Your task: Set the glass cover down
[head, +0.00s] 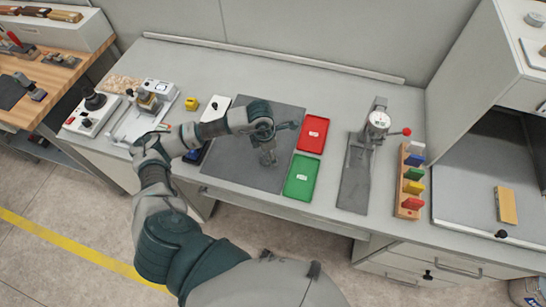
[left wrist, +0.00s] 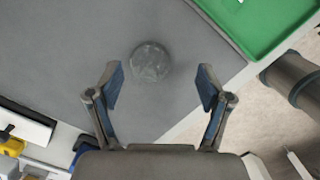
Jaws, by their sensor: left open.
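The glass cover (left wrist: 150,62) is a small, clear, round piece on the dark grey mat (left wrist: 70,60). In the left wrist view it lies beyond my left gripper (left wrist: 161,88), roughly between the lines of its two fingers, and neither finger touches it. The left gripper is open. In the head view the left gripper (head: 267,142) is over the mat (head: 228,170), and the cover (head: 268,159) shows faintly beneath it, partly hidden. My right gripper is in neither view.
A red tray (head: 324,120) and a green tray (head: 312,193) lie right of the mat. A dial gauge stand (head: 378,125) and a wooden rack of coloured pieces (head: 408,205) stand farther right. Small instruments (head: 93,112) are at the left. The bench behind the mat is clear.

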